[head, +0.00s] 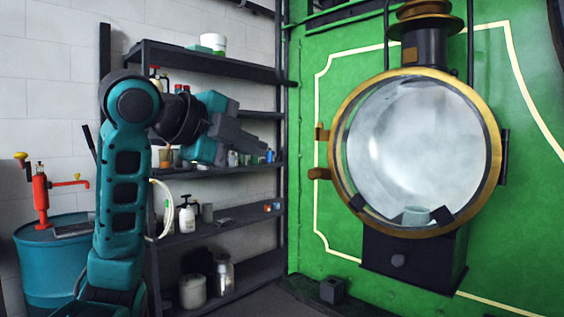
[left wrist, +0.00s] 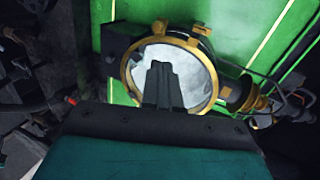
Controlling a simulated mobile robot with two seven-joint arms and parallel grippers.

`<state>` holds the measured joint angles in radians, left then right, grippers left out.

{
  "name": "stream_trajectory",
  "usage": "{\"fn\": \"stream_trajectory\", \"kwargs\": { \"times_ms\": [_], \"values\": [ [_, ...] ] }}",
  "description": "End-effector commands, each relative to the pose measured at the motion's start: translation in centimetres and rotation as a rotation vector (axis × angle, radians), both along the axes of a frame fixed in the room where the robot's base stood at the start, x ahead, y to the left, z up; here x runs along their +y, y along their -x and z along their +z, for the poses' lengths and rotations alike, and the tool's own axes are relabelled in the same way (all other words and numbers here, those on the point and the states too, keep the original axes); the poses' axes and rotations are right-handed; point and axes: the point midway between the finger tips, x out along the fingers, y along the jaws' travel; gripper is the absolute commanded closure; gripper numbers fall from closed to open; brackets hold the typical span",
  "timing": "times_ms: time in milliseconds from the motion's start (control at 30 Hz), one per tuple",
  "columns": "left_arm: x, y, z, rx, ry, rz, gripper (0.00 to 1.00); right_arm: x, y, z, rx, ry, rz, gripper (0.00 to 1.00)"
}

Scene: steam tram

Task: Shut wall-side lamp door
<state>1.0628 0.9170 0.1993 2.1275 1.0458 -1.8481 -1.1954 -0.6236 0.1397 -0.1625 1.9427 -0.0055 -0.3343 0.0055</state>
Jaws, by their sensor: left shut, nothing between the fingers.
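A big round lamp (head: 415,140) with a brass rim (head: 487,205) and a pale, cloudy face is mounted on the green panel at the right. Two brass lugs (head: 319,173) stick out on its left side and a dark bracket (head: 505,150) on its right. The frames do not clearly show how far its door stands open. My left gripper (head: 268,156) is shut and empty, left of the lamp and apart from it in the head view. In the left wrist view its fingers (left wrist: 162,72) overlap the lamp face (left wrist: 190,75). My right gripper is not in view.
A dark shelf rack (head: 225,170) with bottles and jars stands behind my left arm. A teal drum (head: 50,265) with a red pump (head: 41,195) is at the far left. A dark box (head: 410,262) sits under the lamp, a chimney (head: 423,45) above it.

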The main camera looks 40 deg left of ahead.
Motion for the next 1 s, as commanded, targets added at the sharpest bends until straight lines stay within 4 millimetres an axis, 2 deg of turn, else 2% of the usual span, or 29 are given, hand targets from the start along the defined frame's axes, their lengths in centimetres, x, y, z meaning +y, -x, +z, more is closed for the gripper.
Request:
{"fn": "stream_trajectory", "kwargs": {
  "times_ms": [167,267,367,733,900,1000],
  "values": [
    [0.1,-0.1,-1.1,0.045,-0.041,0.024,1.0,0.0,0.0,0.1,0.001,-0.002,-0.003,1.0],
    [0.1,-0.9,-1.4,0.047,-0.04,0.023,1.0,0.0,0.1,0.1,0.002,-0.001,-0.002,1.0],
    [0.0,-2.3,-2.0,0.05,-0.039,0.022,1.0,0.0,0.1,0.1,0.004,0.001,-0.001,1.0],
    [-0.2,-9.6,-4.7,0.048,-0.036,0.021,1.0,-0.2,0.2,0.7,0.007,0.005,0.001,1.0],
    [-0.2,-12.0,-4.6,0.044,-0.037,0.022,1.0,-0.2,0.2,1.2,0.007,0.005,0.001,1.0],
    [-0.2,-12.8,-4.7,0.043,-0.037,0.022,1.0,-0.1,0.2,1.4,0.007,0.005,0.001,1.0]
  ]
}}
